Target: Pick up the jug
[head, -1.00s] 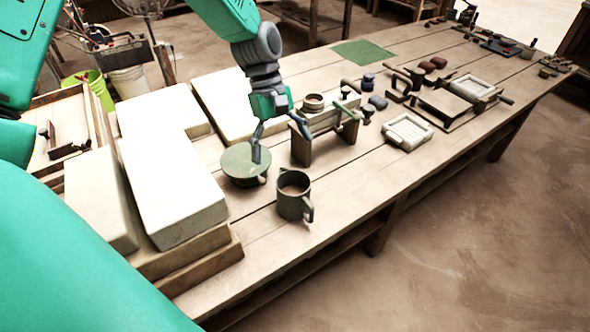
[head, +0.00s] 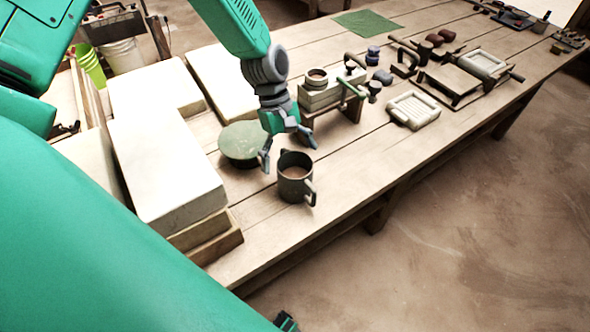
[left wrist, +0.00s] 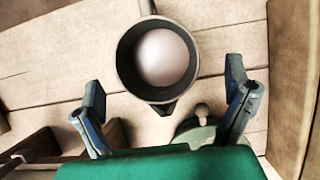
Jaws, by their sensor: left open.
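The jug (head: 295,185) is a dark grey-green vessel with a side handle and a pale content inside. It stands upright near the front edge of the bench. In the left wrist view the jug (left wrist: 125,70) is seen from above, its handle at the top and its spout pointing down. My left gripper (head: 287,147) is open and empty just behind the jug. In the left wrist view its two fingers (left wrist: 164,76) are spread wide on either side of the spout end, with no contact visible.
A round green-topped object (head: 241,140) stands close to the left of the gripper. A small bench-like stand (head: 318,98) is behind and to the right. Large pale slabs (head: 165,170) lie left. Bare planks are in front and right of the jug.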

